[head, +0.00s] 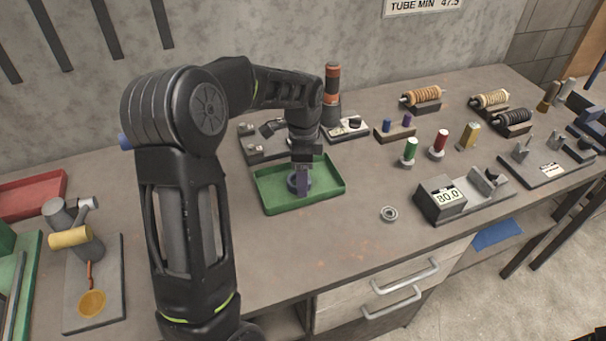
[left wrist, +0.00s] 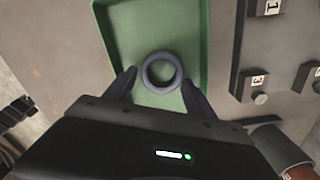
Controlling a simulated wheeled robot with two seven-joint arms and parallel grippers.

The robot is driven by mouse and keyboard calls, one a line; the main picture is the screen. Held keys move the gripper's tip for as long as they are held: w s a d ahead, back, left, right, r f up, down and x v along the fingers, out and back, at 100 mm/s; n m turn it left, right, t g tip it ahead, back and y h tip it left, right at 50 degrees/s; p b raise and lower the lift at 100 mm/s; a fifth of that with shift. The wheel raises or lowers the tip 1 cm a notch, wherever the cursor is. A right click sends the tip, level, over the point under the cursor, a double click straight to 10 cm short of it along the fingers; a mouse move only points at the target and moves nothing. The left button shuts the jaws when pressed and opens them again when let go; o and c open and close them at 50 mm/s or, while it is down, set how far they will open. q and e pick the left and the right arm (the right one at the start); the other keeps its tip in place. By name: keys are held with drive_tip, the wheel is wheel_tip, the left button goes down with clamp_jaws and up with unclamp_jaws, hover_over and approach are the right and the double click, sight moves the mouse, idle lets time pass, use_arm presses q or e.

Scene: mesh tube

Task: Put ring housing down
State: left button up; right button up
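The ring housing is a dark blue-grey ring (head: 293,184) low in the green tray (head: 272,206). In the left wrist view, the ring (left wrist: 147,75) appears to lie flat over the tray floor (left wrist: 158,20), close to its near end. My left gripper (head: 303,188) points down into the tray. In the wrist view, the fingers of my left gripper (left wrist: 159,78) are spread on either side of the ring. A gap shows at the left finger; the right finger is very close to the ring, and I cannot tell if it touches. My right gripper is not in view.
A small metal ring (head: 389,213) lies on the bench right of the tray. A device reading 80.0 (head: 441,199) stands farther right. Numbered grey blocks (head: 254,149) stand behind the tray. A red tray (head: 32,196) is at far left. Bench in front of the green tray is clear.

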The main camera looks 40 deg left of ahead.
use_arm(q)
drive_tip(key=shift+o, duration=0.8)
drive_tip(key=shift+r, duration=0.2)
wheel_tip(320, 180, up, 12)
drive_tip(key=shift+b, duration=0.35)
drive_tip(key=shift+f, duration=0.1)
